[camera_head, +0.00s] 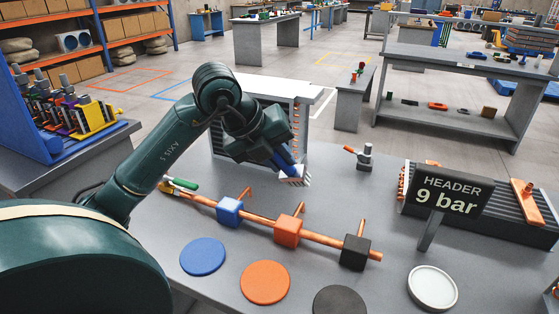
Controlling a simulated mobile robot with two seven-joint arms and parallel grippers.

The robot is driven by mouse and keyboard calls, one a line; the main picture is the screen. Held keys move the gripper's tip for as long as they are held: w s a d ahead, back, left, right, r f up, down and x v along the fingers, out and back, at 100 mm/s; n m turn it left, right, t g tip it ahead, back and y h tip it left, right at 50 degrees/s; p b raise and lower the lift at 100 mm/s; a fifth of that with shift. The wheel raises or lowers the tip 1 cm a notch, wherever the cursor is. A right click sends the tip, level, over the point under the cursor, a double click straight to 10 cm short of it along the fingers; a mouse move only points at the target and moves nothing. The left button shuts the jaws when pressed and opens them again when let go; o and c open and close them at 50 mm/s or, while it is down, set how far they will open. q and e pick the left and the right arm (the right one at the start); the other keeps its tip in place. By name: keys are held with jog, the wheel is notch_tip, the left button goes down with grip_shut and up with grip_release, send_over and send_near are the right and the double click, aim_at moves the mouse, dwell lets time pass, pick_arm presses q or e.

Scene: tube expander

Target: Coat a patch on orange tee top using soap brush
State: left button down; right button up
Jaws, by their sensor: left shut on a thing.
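The fingers hide much of the brush. In the picture the brush end lies above and behind the orange tee, with a visible gap. The tee's top face shows no clear coating. My right gripper is not in view.
A blue tee (230,211) and a black tee (355,252) flank the orange one on the pipe. Blue (203,256), orange (265,282) and black discs and a white dish (433,287) lie in front. A "HEADER 9 bar" sign (448,192) stands at right.

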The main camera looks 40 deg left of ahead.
pick_arm(q)
jog(key=shift+f, duration=0.15)
jog(key=shift+s+f+b, duration=0.1)
jog(key=shift+f+b, duration=0.6)
jog(key=shift+b, duration=0.1)
notch_tip(320, 180, down, 3)
jog(key=shift+f+b, duration=0.1)
jog(key=shift+b, duration=1.1)
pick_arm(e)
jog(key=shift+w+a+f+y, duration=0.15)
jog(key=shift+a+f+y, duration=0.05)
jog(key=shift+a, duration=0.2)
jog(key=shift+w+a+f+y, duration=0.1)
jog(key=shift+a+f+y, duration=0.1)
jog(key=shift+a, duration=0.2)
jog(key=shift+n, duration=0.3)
pick_arm(q)
jog(key=shift+a, duration=0.2)
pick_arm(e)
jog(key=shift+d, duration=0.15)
